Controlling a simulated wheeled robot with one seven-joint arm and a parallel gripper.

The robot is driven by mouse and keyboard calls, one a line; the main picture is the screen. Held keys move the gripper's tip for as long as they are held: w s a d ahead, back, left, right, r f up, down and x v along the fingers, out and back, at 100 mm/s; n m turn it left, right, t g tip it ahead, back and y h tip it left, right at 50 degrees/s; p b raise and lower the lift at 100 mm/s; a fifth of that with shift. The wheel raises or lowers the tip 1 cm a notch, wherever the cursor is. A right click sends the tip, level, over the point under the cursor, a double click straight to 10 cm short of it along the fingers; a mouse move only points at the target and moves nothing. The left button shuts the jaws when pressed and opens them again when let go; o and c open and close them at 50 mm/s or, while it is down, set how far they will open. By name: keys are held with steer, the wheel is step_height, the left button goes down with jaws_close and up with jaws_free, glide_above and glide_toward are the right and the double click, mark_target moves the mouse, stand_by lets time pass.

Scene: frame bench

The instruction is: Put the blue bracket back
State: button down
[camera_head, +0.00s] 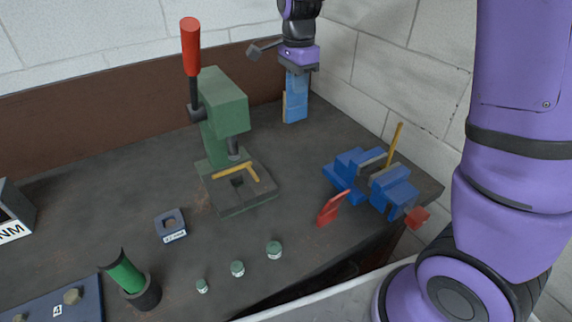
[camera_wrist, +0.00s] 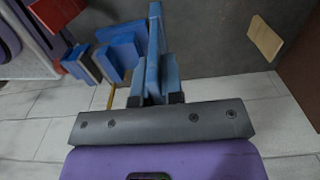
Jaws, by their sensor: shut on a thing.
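The blue bracket (camera_head: 296,100) hangs upright below my gripper (camera_head: 298,70) at the back right of the bench, near the wall corner. My gripper is shut on its upper part. In the wrist view the bracket (camera_wrist: 154,62) extends from between the fingertips (camera_wrist: 160,98), with one long upright plate. I cannot tell whether its lower end touches the bench.
A tan flat piece (camera_wrist: 265,38) lies near the bracket. A green press (camera_head: 225,120) with a red handle (camera_head: 190,47) stands left. Small green-topped pieces (camera_head: 238,268) lie in front.

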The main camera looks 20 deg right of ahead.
step_height(320, 180, down, 18)
steer(key=shift+a, duration=0.35)
steer(key=shift+w+f, duration=0.1)
steer(key=shift+f, duration=0.1)
steer(key=c, duration=1.3)
jaws_free()
steer(key=shift+o, duration=0.2)
